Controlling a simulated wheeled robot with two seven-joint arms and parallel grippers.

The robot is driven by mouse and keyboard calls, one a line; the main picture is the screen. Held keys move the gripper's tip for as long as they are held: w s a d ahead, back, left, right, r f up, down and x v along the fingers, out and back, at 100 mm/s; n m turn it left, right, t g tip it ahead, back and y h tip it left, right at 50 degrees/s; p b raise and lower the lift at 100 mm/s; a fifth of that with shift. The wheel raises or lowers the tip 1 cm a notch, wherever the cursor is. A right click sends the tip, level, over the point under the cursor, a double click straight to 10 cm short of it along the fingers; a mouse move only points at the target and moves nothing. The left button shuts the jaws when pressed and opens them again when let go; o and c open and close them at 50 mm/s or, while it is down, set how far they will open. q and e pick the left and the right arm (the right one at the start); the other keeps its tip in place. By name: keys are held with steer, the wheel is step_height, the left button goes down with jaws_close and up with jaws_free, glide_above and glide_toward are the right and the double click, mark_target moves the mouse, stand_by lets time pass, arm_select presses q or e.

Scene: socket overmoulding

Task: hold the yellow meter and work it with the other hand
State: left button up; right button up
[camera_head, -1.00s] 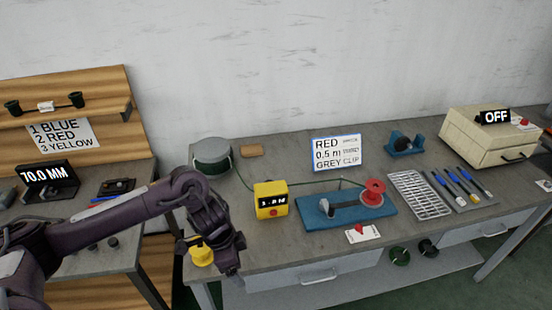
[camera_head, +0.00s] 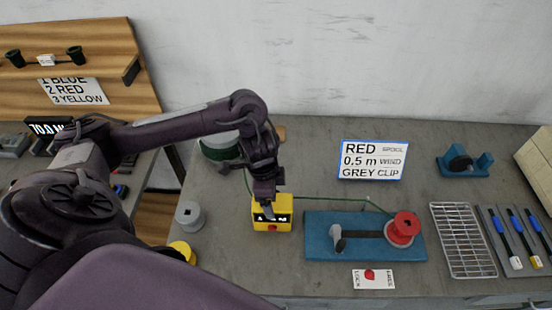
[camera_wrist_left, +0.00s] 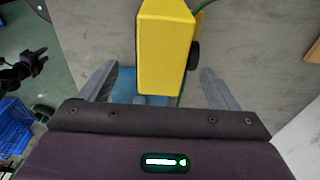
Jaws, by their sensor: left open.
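The yellow meter (camera_head: 272,222) stands upright on the workbench, its small dark display and red button facing front. Its yellow body (camera_wrist_left: 165,50) also shows between the fingers in the left wrist view. My left gripper (camera_head: 266,200) is over the meter's top, pointing down. Its two grey fingers (camera_wrist_left: 158,88) are open, one on each side of the meter, with gaps showing. A green wire (camera_head: 330,198) runs from the meter to the red spool (camera_head: 403,229) on the blue winder (camera_head: 345,250). A dark gripper, seemingly my right one (camera_wrist_left: 36,62), shows at the left wrist view's edge; its jaws are unclear.
A green wire drum (camera_head: 221,147) stands behind the meter, partly hidden by my arm. A grey spool (camera_head: 189,215) and a yellow spool (camera_head: 183,251) are at left.

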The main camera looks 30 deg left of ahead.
mark_target(272, 229)
arm_select(q)
step_height(272, 229, down, 4)
steer(key=shift+d+f, duration=0.15)
steer(key=shift+w+d+f, duration=0.15)
steer(key=shift+w+f, duration=0.05)
steer(key=shift+f, duration=0.85)
steer(key=c, duration=0.4)
steer(key=shift+c, duration=1.2)
steer(key=c, duration=0.5)
steer(key=o, duration=0.4)
steer(key=c, duration=0.3)
arm_select(e)
steer(key=shift+w+a+f, duration=0.15)
steer(key=shift+a+f, duration=0.05)
steer(key=shift+a, duration=0.05)
